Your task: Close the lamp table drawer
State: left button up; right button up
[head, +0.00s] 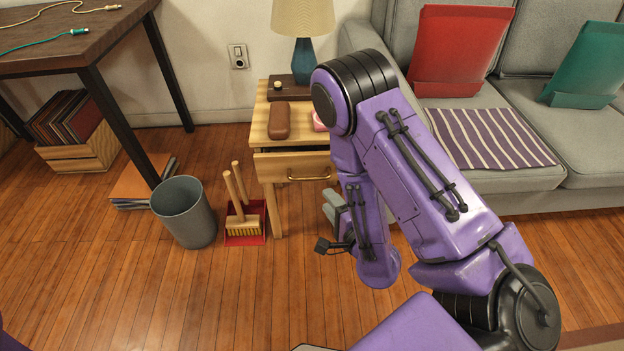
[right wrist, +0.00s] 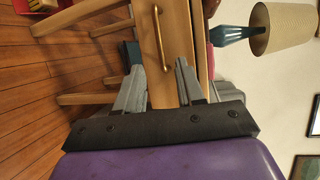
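The lamp table (head: 262,124) is light wood and stands against the wall, left of the sofa. Its drawer (head: 272,170) has a brass bar handle (head: 309,178); the drawer front appears to stand out a little from under the tabletop, but how far is hard to tell. My right arm hides the table's right side. My right gripper (head: 334,207) is low in front of the drawer, partly hidden by my arm. In the right wrist view its two fingers (right wrist: 158,84) are apart and empty, facing the drawer front (right wrist: 172,88) and handle (right wrist: 161,38).
A lamp (head: 303,50), a brown case (head: 279,120) and a pink item (head: 318,121) are on the tabletop. A grey bin (head: 186,212) and a red dustpan (head: 245,238) with brushes stand left of the table. The sofa (head: 520,178) is at right. Floor in front is clear.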

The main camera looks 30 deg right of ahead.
pick_arm(q)
notch_tip(320, 180, down, 7)
jog(key=b, duration=0.6)
jog(key=shift+s+r, duration=0.15)
jog(key=shift+r, duration=0.05)
pick_arm(e)
jog(key=x, duration=1)
pick_arm(q)
jog(key=shift+d, duration=0.1)
pick_arm(e)
jog(key=shift+w, duration=0.15)
